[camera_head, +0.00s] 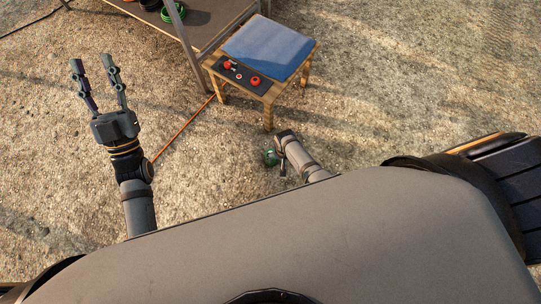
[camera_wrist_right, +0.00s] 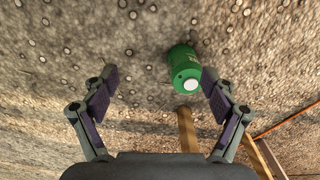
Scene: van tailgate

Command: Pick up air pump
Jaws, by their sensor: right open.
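A green cylinder with a white round end (camera_wrist_right: 184,68) is in the right wrist view. It looks like the air pump, though I cannot tell for certain. It appears between the finger lines of my right gripper (camera_wrist_right: 160,84), close to the right-hand fingertip. That gripper is open and nothing is held in it. In the head view the green cylinder (camera_head: 269,157) is mostly hidden beside my right gripper (camera_head: 280,150), low over the gravel. My left gripper (camera_head: 92,64) is open and empty, held out at the left.
A small wooden table (camera_head: 267,98) stands beyond my right gripper. It carries a blue cushion-like pad (camera_head: 268,47) and a dark mat with red items (camera_head: 240,77). A shelf (camera_head: 205,22) with green and orange coils is behind. An orange cord (camera_head: 183,128) crosses the gravel.

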